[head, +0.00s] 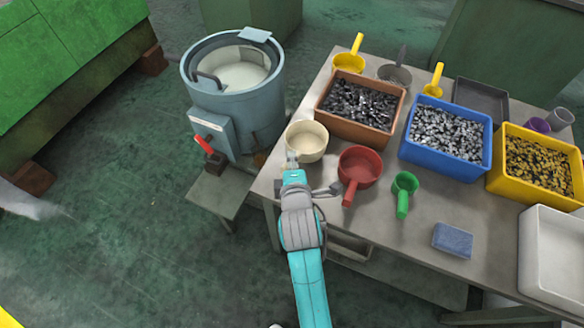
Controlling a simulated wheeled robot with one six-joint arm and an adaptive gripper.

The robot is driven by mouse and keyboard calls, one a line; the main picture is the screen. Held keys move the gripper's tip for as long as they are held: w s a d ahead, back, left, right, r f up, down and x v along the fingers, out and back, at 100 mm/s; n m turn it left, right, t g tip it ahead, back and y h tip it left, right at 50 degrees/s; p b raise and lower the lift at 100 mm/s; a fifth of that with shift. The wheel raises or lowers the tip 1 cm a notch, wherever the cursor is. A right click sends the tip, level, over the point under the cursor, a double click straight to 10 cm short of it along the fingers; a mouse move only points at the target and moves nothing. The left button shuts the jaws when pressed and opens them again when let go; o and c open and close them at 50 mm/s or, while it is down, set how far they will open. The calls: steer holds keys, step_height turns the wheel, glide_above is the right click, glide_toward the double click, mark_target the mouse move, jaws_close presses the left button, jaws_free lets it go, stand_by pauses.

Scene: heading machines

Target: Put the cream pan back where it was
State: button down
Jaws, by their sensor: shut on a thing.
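The cream pan (307,140) is at the left end of the grey table, its round bowl upright and appearing empty. My gripper (293,163) is at the near side of the pan, shut on its handle, which my fingers mostly hide. The pan is just left of the red pan (360,165) and in front of the brown bin (339,126). I cannot tell whether its base touches the table top.
A blue-grey drum machine (244,112) with a red lever stands left of the table (441,215). A green scoop (404,192), a blue sponge (453,240), a blue bin (474,173) and a yellow bin (510,191) are to the right. Bare table lies in front of the red pan.

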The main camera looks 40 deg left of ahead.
steer(key=shift+f, duration=1.65)
steer(key=c, duration=1)
jaws_free()
steer(key=shift+f, duration=0.1)
steer(key=shift+o, duration=0.2)
steer(key=v, duration=1.2)
